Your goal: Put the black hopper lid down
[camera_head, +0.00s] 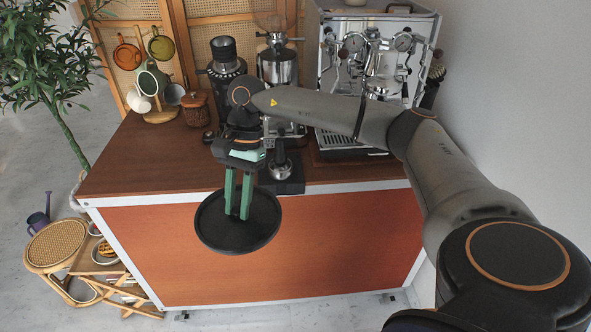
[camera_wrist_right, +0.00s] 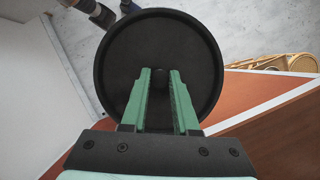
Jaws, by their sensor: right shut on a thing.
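The black hopper lid (camera_head: 262,229) is a round shallow disc with a raised rim. My right gripper (camera_head: 238,214) is shut on its central knob and holds it in the air in front of the cart's front edge. In the right wrist view the lid (camera_wrist_right: 120,62) shows beyond the green fingers (camera_wrist_right: 160,82), with the dark knob between their tips. The lid looks roughly level. My left gripper is not in the head view.
The brown cart top (camera_head: 140,165) has clear room at the left. A lidded jar (camera_head: 195,109), a mug tree (camera_head: 158,108), grinders (camera_head: 278,66) and a chrome espresso machine (camera_head: 392,60) stand along the back. A rattan stool (camera_head: 58,245) is on the floor at the left.

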